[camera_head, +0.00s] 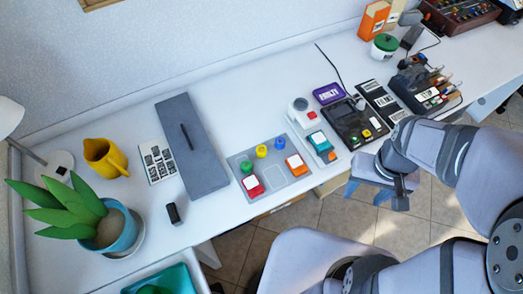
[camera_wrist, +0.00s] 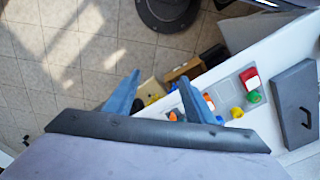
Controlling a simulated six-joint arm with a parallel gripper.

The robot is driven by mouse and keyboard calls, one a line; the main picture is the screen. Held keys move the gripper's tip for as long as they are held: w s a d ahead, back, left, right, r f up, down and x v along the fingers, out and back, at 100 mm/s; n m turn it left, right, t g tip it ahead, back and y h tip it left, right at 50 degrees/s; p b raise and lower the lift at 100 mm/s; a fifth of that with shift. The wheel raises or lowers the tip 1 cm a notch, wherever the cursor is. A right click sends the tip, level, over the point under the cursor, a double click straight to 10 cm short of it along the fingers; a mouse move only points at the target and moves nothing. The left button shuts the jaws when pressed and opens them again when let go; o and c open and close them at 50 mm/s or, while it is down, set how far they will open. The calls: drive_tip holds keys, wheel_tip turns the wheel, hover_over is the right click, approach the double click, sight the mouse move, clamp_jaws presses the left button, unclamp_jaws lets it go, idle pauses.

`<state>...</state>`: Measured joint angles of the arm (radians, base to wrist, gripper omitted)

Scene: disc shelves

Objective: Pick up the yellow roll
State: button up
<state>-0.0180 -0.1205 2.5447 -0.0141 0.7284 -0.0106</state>
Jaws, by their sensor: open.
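The yellow roll (camera_head: 262,151) stands on a grey tray (camera_head: 272,182), between a green roll (camera_head: 245,166) on its left and a blue roll (camera_head: 280,143) on its right. In the wrist view the yellow roll (camera_wrist: 237,112) shows to the right of my gripper's fingers, near the green roll (camera_wrist: 254,97). My gripper (camera_head: 368,190) is open and empty. It hangs beyond the table's front edge, to the right of the tray and apart from the roll. Its two blue fingers (camera_wrist: 160,78) are spread in the wrist view, over the floor side of the table edge.
A red-and-white block (camera_head: 251,186) and an orange-and-white block (camera_head: 297,165) lie in front of the rolls. A teal-and-white device (camera_head: 320,142) stands right of the tray. A grey flat case (camera_head: 192,146) with a handle lies left. Black devices (camera_head: 356,124) fill the right.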

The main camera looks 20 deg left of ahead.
drive_tip(key=w+a+f+n+g+h+b, duration=0.1)
drive_tip(key=w+a+f+n+h+b, duration=0.35)
drive_tip(key=n, duration=0.45)
drive_tip(key=n+t+h+b, duration=0.2)
drive_tip(key=n+t+h, duration=0.2)
drive_tip(key=n+t, duration=0.75)
hover_over(260, 150)
drive_tip(key=s+d, duration=0.3)
drive_tip(key=d, duration=0.2)
wheel_tip(260, 150, down, 7)
drive_tip(key=n+g, duration=0.3)
drive_tip(key=shift+s+a+f+n+g, duration=0.15)
drive_tip(key=shift+f+n+g, duration=0.05)
drive_tip(key=shift+n+g, duration=0.05)
drive_tip(key=s+a+n+t, duration=0.1)
drive_tip(key=a, duration=0.2)
drive_tip(key=s+a+f+n+t+b, duration=0.1)
drive_tip(key=a+n+t, duration=0.1)
drive_tip(key=a, duration=0.1)
drive_tip(key=s+a+f+n+t+y, duration=0.1)
drive_tip(key=a+n, duration=0.1)
drive_tip(key=a, duration=0.1)
drive_tip(key=shift+s+a+f, duration=0.1)
drive_tip(key=shift+s+a, duration=0.15)
drive_tip(key=shift+x, duration=1.15)
drive_tip(key=shift+w+d+p, duration=0.45)
drive_tip(key=shift+p, duration=0.05)
drive_tip(key=p+x, duration=0.1)
drive_tip(key=x, duration=0.3)
drive_tip(key=shift+f, duration=0.1)
